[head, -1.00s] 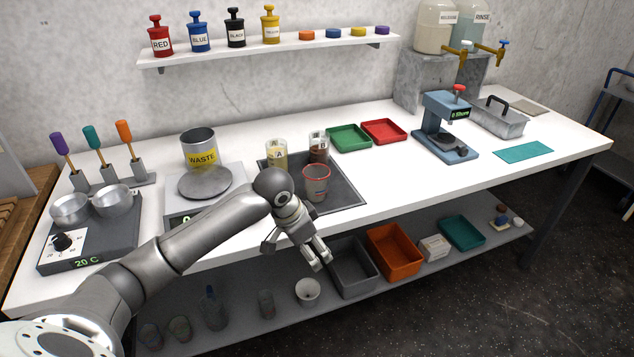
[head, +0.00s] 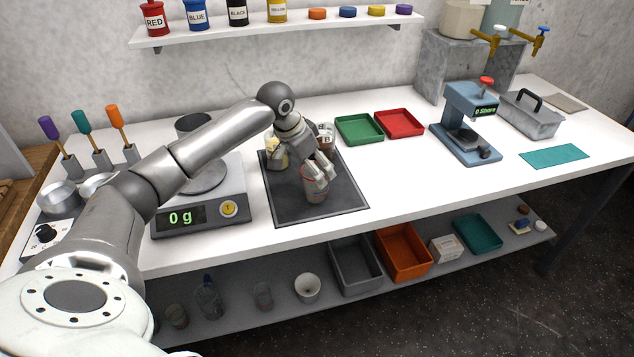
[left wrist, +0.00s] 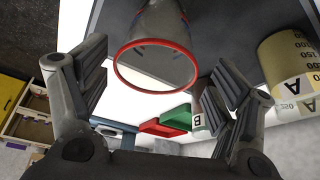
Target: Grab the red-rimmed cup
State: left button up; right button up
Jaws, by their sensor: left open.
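The red-rimmed cup (head: 316,192) is a clear cup standing on the dark mat (head: 284,210) on the bench. In the left wrist view its red rim (left wrist: 155,50) shows between my fingers, with the cup body beyond it. My left gripper (head: 317,174) is open, just above and around the top of the cup in the head view, where its fingers hide part of the rim. In the left wrist view the left gripper (left wrist: 155,90) has a finger to each side of the cup, with gaps on both sides. My right gripper is not in view.
A beaker marked A (left wrist: 290,65) with yellowish contents (head: 277,155) and a beaker marked B (head: 326,138) stand behind the cup on the mat. A scale (head: 200,212) reading 0 g is to the left. Green (head: 359,129) and red (head: 399,122) trays lie behind right.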

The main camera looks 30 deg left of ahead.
pick_arm(q)
jog(key=shift+d+f, duration=0.1)
jog(key=shift+f, duration=0.2)
jog(key=shift+w+f, duration=0.2)
jog(key=shift+f, duration=0.15)
jog(key=p+x, duration=0.1)
jog(key=x, duration=0.4)
jog(key=shift+s+d, duration=0.1)
jog(key=shift+d, duration=0.05)
jog(key=shift+c, duration=0.8)
jog(key=c, duration=0.4)
jog(key=shift+c, duration=0.3)
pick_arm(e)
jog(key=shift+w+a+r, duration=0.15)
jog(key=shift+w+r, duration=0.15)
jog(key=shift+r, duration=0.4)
